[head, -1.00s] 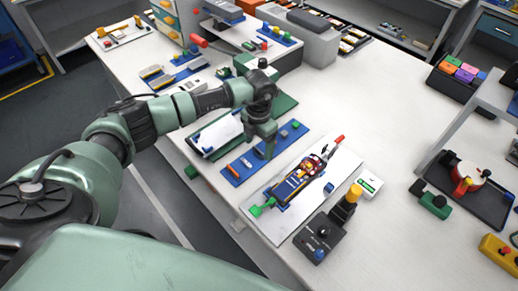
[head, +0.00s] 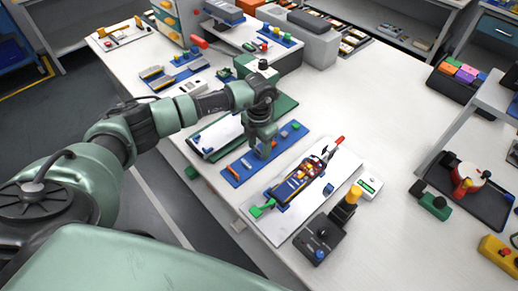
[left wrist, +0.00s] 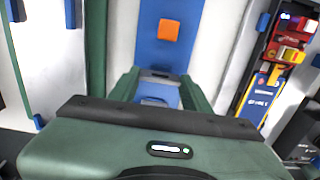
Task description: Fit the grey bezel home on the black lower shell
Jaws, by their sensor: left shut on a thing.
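The black lower shell (head: 302,180) lies on a white board right of my left gripper, packed with orange, yellow and red parts. It also shows at the right of the left wrist view (left wrist: 272,75). My left gripper (head: 263,154) points down over the blue strip, apart from the shell. In the left wrist view its fingers (left wrist: 160,92) are shut on a small grey piece (left wrist: 160,77), mostly hidden between them. I cannot tell whether this piece is the grey bezel. My right gripper is not in view.
The blue strip (head: 236,178) carries small orange, blue and green pieces. A white panel (head: 215,133) lies left of it. A green clamp (head: 262,208) and red-handled clamp (head: 337,143) are at the shell's ends. A black box with a yellow-topped post (head: 349,205) stands close right.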

